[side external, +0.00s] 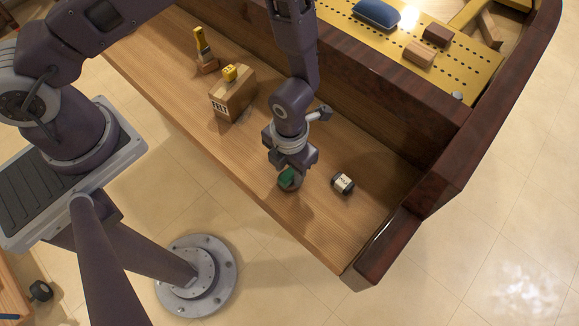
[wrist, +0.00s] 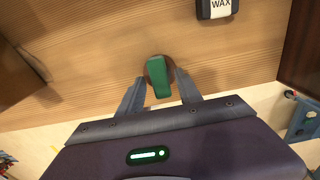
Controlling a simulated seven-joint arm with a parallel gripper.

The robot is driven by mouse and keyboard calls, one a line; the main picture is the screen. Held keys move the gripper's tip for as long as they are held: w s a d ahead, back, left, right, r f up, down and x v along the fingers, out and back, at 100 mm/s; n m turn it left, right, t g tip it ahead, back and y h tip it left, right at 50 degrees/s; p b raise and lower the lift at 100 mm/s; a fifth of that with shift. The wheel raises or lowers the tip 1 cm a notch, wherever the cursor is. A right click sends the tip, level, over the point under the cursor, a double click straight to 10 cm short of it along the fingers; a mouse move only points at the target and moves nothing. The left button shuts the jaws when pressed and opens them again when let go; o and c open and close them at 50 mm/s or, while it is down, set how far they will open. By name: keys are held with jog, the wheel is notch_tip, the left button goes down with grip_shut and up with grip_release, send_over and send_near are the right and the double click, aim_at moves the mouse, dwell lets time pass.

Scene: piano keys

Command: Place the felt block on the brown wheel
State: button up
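The green felt block (wrist: 159,80) lies on the round brown wheel (wrist: 151,65) in the wrist view, with the wheel's brown rim showing around its upper part. In the side external view the green block (side external: 286,179) sits under my gripper (side external: 290,168), near the front edge of the wooden shelf. My gripper (wrist: 161,88) is open in the wrist view. One finger is on each side of the block, with a visible gap on both sides. The wheel is mostly hidden in the side external view.
A dark container labelled WAX (side external: 343,183) stands to the right; it also shows in the wrist view (wrist: 217,8). Dark wooden walls (side external: 433,185) bound the shelf.

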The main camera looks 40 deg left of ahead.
aim_at(289, 172)
notch_tip(289, 172, up, 12)
jog(key=a+r+n+t+y, duration=0.1)
jog(key=a+r+n+t, duration=0.1)
jog(key=a+r+n, duration=0.6)
jog(key=a+r+n+t+y, duration=0.1)
jog(key=a+r+n, duration=0.4)
jog(key=r+n, duration=0.5)
jog(key=s+a+r+n+t+h, duration=0.2)
jog(key=s+r+n, duration=0.7)
jog(key=n, duration=0.9)
jog(key=s+a, duration=0.1)
jog(key=s, duration=0.2)
jog(key=shift+s+a+t, duration=0.15)
jog(key=shift+s+t, duration=0.05)
jog(key=shift+t, duration=0.1)
